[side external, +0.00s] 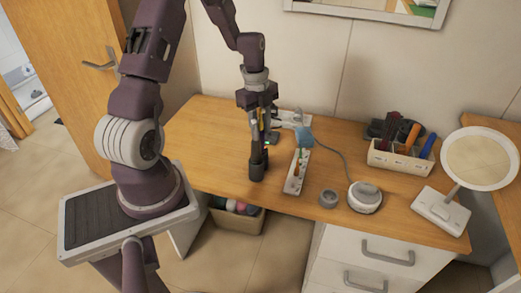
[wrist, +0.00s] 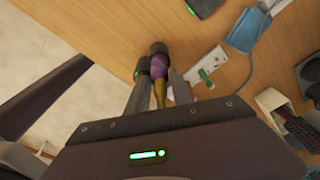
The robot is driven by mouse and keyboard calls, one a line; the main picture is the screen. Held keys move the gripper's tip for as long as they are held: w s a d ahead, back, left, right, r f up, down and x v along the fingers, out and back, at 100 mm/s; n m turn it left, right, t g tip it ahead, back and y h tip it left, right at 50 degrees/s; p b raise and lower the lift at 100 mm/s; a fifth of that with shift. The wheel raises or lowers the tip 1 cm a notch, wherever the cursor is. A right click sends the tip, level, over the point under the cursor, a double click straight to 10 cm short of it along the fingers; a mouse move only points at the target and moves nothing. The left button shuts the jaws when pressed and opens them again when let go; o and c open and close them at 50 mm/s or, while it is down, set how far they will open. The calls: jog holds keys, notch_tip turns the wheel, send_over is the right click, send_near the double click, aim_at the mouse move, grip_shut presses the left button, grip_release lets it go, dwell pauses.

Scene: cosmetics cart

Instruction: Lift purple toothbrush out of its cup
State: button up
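A dark, narrow cup (side external: 257,168) stands upright on the left part of the wooden desk; its dark end also shows in the wrist view (wrist: 157,48). A purple piece (wrist: 155,66), seemingly the toothbrush, shows at the cup, with a yellow-brown shaft (wrist: 160,95) running toward my palm. My gripper (side external: 260,118) points down above the cup. In the wrist view its two fingers (wrist: 159,78) stand apart on either side of the shaft, with gaps beside it. Whether a fingertip touches the purple piece is unclear.
A white power strip (side external: 298,172) lies right of the cup, with a blue item (side external: 304,137) behind. Further right are a grey jar (side external: 328,198), a round white device (side external: 365,197), an organizer (side external: 400,163) and a mirror (side external: 480,158). The desk's left end is clear.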

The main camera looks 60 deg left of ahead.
jog(key=shift+f, duration=0.4)
grip_shut()
dwell(1.1)
